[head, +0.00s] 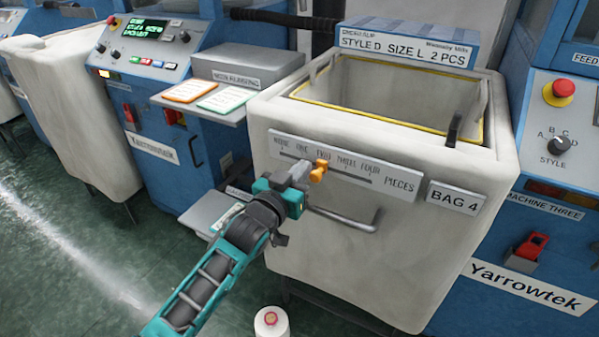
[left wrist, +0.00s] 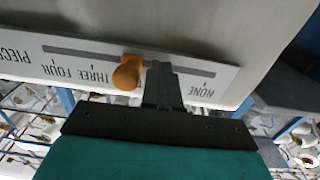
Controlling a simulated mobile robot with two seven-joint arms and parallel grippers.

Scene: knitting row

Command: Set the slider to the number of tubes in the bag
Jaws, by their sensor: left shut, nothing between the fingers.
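The orange slider knob (head: 319,169) sits on a grey scale plate (head: 400,183) on the front of the cream bag labelled BAG 4 (head: 340,240). The scale reads NONE to FOUR; the knob stands at about TWO. In the left wrist view the plate appears upside down, with the knob (left wrist: 127,75) beside THREE. My left gripper (head: 302,170) is shut and empty, its fingers (left wrist: 160,70) on the NONE side of the knob. I cannot tell whether they touch it. The bag's mouth is open; no tubes show inside, and its bottom is hidden.
A blue-and-white sign (head: 408,50) behind the bag reads STYLE D, SIZE L, 2 PCS. A bar handle (head: 345,219) juts out below the plate. A white spool (head: 271,321) stands on the floor. Blue machines flank the bag, with two cards (head: 205,96) on a left shelf.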

